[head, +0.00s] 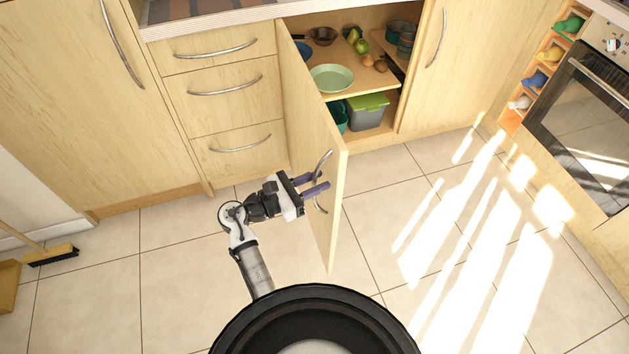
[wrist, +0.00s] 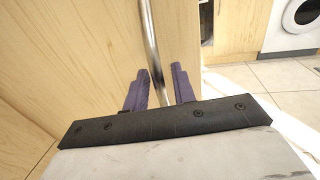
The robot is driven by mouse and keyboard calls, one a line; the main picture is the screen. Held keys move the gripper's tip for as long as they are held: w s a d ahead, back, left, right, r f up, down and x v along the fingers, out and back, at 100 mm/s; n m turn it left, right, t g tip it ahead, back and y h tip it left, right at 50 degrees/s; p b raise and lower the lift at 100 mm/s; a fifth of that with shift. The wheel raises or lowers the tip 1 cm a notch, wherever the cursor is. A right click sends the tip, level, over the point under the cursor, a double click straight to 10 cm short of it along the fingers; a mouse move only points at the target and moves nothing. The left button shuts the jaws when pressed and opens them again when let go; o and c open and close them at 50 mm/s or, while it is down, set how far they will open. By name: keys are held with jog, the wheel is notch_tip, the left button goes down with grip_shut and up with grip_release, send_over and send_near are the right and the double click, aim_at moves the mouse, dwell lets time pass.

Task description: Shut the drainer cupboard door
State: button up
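The cupboard door (head: 310,130) stands wide open, swung out from the cupboard on its left side, with its outer face towards my arm. Its curved metal handle (head: 322,161) is near the free edge and also shows in the wrist view (wrist: 150,40). My gripper (head: 319,181) is at the handle, left of the door. In the wrist view its two purple fingers (wrist: 160,70) are apart, one on each side of the handle bar. A gap shows beside the bar, so the fingers look open around it. Contact at the fingertips is hard to tell.
Inside the cupboard are a green plate (head: 331,77), a lidded grey box (head: 368,111), pots (head: 399,36) and fruit on the shelf (head: 372,78). Drawers (head: 225,88) are to the left, an oven (head: 590,125) to the right. The tiled floor (head: 375,225) around the door is clear.

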grip_shut()
jog(key=shift+d, duration=0.1)
